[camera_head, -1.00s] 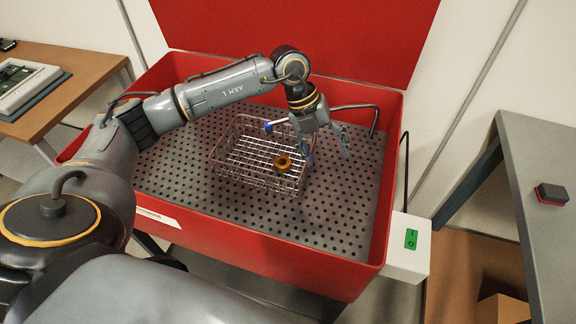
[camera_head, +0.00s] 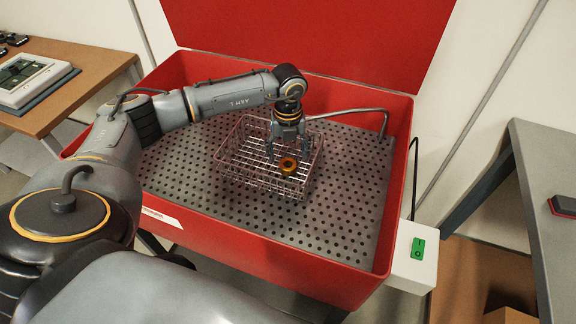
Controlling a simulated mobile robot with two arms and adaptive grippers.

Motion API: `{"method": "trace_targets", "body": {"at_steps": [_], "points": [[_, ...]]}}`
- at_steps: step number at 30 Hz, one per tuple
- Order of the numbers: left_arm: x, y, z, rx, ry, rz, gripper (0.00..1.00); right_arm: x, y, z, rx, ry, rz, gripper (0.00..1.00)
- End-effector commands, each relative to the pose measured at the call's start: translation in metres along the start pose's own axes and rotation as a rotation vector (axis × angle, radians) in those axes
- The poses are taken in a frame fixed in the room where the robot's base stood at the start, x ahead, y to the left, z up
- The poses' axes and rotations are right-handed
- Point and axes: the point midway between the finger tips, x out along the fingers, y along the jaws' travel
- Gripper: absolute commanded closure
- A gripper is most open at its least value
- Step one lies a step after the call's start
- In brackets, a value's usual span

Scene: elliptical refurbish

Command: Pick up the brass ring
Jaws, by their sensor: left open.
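The brass ring (camera_head: 288,166) is a small golden-brown ring inside the wire basket (camera_head: 232,178), near its right side. The basket stands on the perforated grey floor of the red basin. My left gripper (camera_head: 289,150) points down over the basket, with its fingers spread just above and behind the ring. It is open and holds nothing. I cannot tell whether a finger touches the ring. My right gripper is not in view.
The red basin (camera_head: 250,247) has raised walls and an upright red lid (camera_head: 310,35) behind. A bent metal pipe (camera_head: 350,111) rises behind the basket. A white switch box (camera_head: 413,260) is on the right. The perforated floor (camera_head: 340,200) right of the basket is clear.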

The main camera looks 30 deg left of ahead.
Motion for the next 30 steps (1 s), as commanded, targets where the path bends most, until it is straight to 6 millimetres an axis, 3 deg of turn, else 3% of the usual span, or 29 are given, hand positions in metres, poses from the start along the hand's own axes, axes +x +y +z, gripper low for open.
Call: {"method": "trace_targets", "body": {"at_steps": [9, 17, 20, 27, 28, 30], "points": [[0.043, 0.0, 0.004, 0.0, 0.002, 0.002, 0.28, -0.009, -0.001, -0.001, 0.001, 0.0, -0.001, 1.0], [0.046, 0.0, 0.004, 0.001, 0.001, 0.001, 0.28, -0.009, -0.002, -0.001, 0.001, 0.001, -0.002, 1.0], [0.046, 0.0, 0.004, 0.001, 0.001, 0.001, 0.44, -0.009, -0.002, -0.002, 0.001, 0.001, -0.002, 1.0], [0.046, 0.0, 0.004, 0.0, 0.001, 0.0, 0.93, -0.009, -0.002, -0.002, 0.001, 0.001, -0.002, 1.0], [0.046, 0.0, 0.004, 0.0, 0.001, 0.0, 0.98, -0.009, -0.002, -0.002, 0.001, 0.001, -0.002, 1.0], [0.045, 0.0, 0.005, 0.0, 0.0, -0.001, 0.98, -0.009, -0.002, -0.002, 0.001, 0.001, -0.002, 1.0]]}}
